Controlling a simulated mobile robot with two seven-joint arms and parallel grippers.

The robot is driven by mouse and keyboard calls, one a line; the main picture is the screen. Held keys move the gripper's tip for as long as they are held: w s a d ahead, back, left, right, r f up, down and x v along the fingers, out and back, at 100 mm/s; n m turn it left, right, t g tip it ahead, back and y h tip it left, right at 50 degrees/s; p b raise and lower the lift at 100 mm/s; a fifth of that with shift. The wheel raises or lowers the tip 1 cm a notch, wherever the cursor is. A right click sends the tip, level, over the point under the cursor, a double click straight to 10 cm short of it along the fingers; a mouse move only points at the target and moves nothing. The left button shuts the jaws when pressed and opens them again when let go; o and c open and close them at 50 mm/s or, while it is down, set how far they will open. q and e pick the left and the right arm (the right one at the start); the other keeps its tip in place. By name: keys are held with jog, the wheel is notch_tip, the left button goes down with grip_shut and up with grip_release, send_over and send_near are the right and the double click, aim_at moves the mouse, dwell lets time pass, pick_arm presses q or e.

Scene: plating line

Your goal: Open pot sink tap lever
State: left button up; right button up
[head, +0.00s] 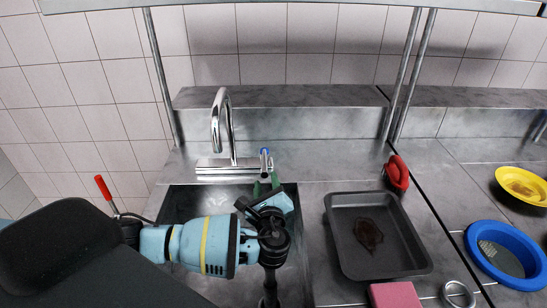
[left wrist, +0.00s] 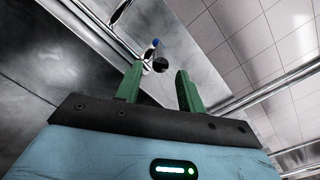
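The chrome pot sink tap (head: 222,125) has a tall curved spout and a wide base at the back edge of the sink. Its lever (head: 265,158) stands at the right end of the base with a blue tip; the tip also shows in the left wrist view (left wrist: 155,43). My left gripper (head: 266,184) has green fingers and is just in front of the lever in the head view. In the left wrist view the fingers (left wrist: 160,70) are apart, with the lever ahead of the gap. Whether they touch it cannot be told. My right gripper is not in view.
The sink basin (head: 182,200) lies partly under my left arm. To the right are a dark tray (head: 335,240) with a brown stain, a red object (head: 397,172), a pink block (head: 396,295) and a metal ring (head: 458,295). Yellow (head: 520,195) and blue (head: 475,260) dishes stand far right.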

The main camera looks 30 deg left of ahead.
aim_at(264, 164)
pick_arm(q)
jog(key=shift+x, duration=3.85)
jog(key=shift+s, duration=0.1)
grip_shut()
